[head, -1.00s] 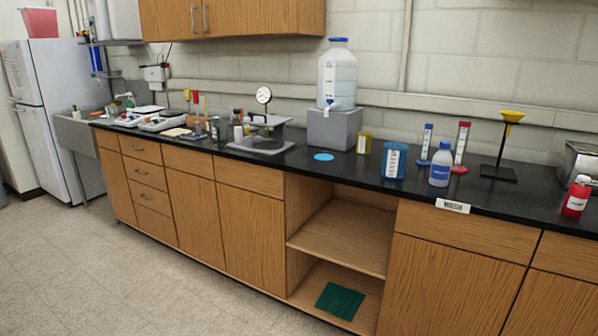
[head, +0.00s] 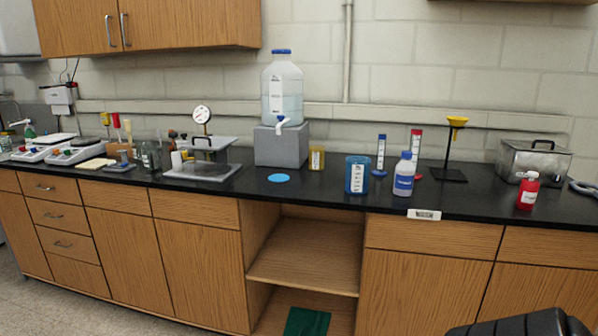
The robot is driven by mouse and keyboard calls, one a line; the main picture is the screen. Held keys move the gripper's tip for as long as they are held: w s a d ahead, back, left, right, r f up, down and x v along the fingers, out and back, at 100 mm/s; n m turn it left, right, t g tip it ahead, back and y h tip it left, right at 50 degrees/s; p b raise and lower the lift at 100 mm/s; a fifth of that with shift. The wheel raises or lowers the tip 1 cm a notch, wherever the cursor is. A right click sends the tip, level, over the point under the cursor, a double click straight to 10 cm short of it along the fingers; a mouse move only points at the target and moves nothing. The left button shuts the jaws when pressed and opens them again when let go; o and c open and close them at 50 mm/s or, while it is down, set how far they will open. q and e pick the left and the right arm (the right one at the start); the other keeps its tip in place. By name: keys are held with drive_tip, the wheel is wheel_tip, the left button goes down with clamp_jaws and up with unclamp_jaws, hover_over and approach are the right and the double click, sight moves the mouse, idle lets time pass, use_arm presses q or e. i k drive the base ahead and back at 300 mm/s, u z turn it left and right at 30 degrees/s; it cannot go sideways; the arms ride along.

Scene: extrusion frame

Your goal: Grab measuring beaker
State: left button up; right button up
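A blue measuring beaker (head: 357,176) with a white scale label stands upright on the black counter, right of centre in the head view. A white bottle with a blue label (head: 404,175) stands just to its right. A dark part of my own body shows at the bottom right corner, well below and in front of the counter. No gripper fingers can be made out, and my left gripper is not in the picture.
A water jug (head: 282,92) stands on a grey block (head: 281,146). A small yellow container (head: 317,158), blue and red cylinders (head: 381,153), a funnel stand (head: 450,175), a red bottle (head: 528,191) and a metal box (head: 533,162) stand nearby. Counter in front of the blue disc (head: 279,178) is clear.

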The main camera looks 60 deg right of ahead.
sight(358, 167)
drive_tip(key=z, duration=0.3)
drive_tip(key=i, duration=1.65)
drive_tip(key=z, duration=0.9)
